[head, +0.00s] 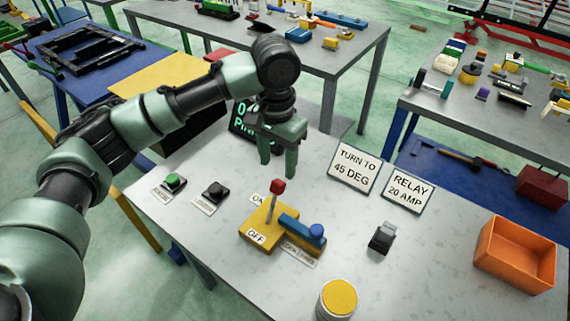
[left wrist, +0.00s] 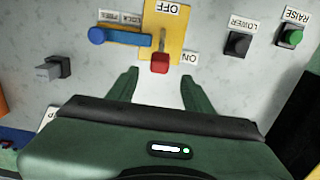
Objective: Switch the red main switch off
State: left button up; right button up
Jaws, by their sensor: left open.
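The red main switch is a lever with a red knob (head: 277,187) on a yellow base (head: 254,220) with ON and OFF labels. The knob is at the ON end; in the left wrist view the red knob (left wrist: 160,63) shows beside the ON label. A blue bar with a round blue knob (head: 317,231) lies beside the base, over a small lock label. My left gripper (head: 278,165) is open and empty, pointing down beyond the ON end. In the left wrist view its fingers (left wrist: 158,77) straddle the knob's line, apart from it. My right gripper is not in view.
Green (head: 174,182) and black (head: 214,192) buttons stand left of the switch. Signs (head: 354,168) and a dark display (head: 241,118) stand behind.

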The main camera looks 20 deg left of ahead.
aim_at(277, 182)
pick_arm(q)
jog(key=shift+w+f, duration=0.1)
jog(key=shift+w, duration=0.05)
jog(key=f, duration=0.2)
jog(key=s+f+p, duration=0.1)
jog(key=f, duration=0.1)
jog(key=shift+s+a+f, duration=0.1)
jog(key=shift+f, duration=0.1)
notch_tip(277, 182, down, 2)
jog(key=shift+f+p, duration=0.1)
jog(key=shift+p, duration=0.2)
jog(key=shift+w+f, duration=0.3)
jog(key=shift+s, duration=0.1)
jog(key=c, duration=0.9)
grip_shut()
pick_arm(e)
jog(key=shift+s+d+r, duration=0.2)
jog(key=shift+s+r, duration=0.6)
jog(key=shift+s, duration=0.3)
pick_arm(q)
jog(key=shift+r, duration=0.1)
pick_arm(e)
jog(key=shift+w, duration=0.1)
